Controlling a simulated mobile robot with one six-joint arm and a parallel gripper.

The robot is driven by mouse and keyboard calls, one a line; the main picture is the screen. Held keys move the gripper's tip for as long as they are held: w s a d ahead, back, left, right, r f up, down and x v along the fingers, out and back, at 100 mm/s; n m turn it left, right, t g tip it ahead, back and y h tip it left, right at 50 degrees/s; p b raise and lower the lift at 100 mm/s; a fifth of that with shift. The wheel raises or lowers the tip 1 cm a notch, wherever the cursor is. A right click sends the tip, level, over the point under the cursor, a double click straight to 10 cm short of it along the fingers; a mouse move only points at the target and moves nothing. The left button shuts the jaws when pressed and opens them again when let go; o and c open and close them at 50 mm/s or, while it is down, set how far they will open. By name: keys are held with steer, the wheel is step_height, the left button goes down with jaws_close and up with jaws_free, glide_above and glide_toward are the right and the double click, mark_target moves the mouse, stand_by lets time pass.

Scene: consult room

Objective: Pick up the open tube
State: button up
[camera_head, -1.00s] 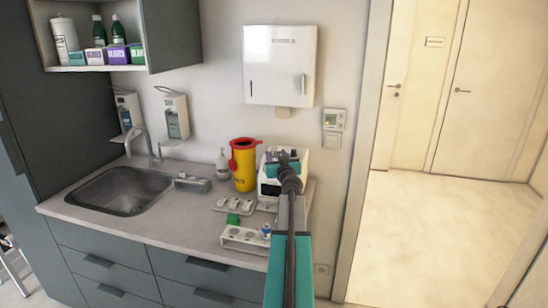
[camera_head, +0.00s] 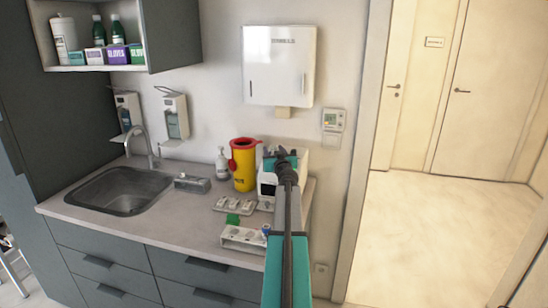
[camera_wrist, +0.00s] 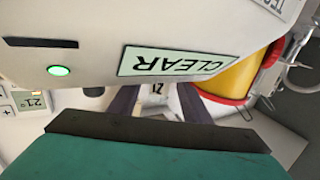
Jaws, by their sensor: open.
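My gripper (camera_head: 281,158) is open in front of the white machine (camera_head: 268,184) at the right end of the counter. In the wrist view, the two dark fingers of my gripper (camera_wrist: 158,100) stand apart below the machine's "CLEAR" display (camera_wrist: 172,62). A small pale patch with dark marks shows between the fingers; I cannot tell what it is. A white rack (camera_head: 240,241) stands near the counter's front edge, with a small blue-and-white item (camera_head: 265,229) at its right end, partly behind my arm. I cannot make out for certain which thing is the open tube.
A yellow bin with a red rim (camera_head: 243,170) stands left of the machine. A white tray (camera_head: 234,204) and a green block (camera_head: 232,219) lie before it. A sink (camera_head: 120,190) is at the left.

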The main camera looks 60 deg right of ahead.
stand_by(0.4)
jaws_close()
steer(key=shift+r, duration=0.2)
step_height(320, 180, up, 10)
steer(key=p, duration=0.4)
steer(key=shift+f+p, duration=0.15)
steer(key=shift+p, duration=0.15)
stand_by(0.6)
